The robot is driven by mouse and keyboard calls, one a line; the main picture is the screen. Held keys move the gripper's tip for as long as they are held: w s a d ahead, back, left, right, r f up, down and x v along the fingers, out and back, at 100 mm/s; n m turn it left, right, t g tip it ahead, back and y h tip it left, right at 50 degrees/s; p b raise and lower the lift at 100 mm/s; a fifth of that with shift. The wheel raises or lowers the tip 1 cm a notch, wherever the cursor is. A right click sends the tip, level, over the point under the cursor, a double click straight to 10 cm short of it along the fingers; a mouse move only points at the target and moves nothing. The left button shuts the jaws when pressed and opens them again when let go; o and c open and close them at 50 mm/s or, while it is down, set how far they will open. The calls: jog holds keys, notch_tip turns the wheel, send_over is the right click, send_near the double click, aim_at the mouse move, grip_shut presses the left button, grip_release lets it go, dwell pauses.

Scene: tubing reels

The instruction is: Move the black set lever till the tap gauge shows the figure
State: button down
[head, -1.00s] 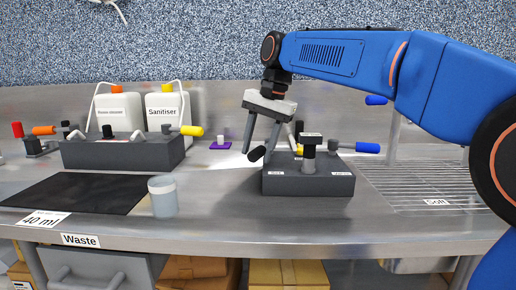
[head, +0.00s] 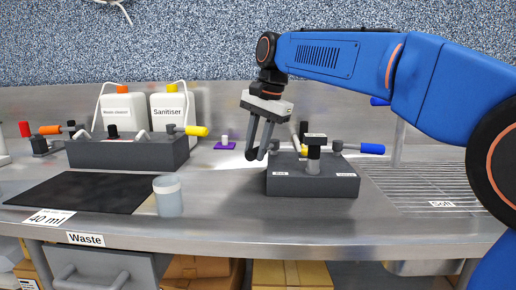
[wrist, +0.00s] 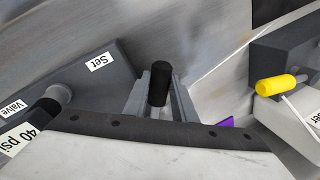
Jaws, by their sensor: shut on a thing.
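The black set lever's grip (wrist: 160,83) stands between my gripper's fingers in the wrist view, and the fingers are shut on it. In the head view my gripper (head: 262,152) is at the left end of the dark tap block (head: 312,185), and its fingers largely hide the lever. A "Set" label (wrist: 99,62) is on the block near the lever. A black-topped post (head: 314,150) rises from the block's front. In the wrist view a plate reading "40 psi" (wrist: 20,140) shows at the left edge, cut off; I cannot tell whether it is the gauge's face.
A blue-handled lever (head: 372,149) sticks out at the block's right. Another dark block (head: 125,153) with a yellow-handled lever (head: 196,131) stands left. A translucent cup (head: 168,197) stands by a black mat (head: 75,192). A "40 ml" card (head: 48,217) lies at the table's front edge.

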jog(key=c, duration=1.5)
grip_release()
jog(key=shift+o, duration=0.2)
jog(key=shift+r, duration=0.15)
jog(key=v, duration=1.7)
jog(key=shift+s, duration=0.1)
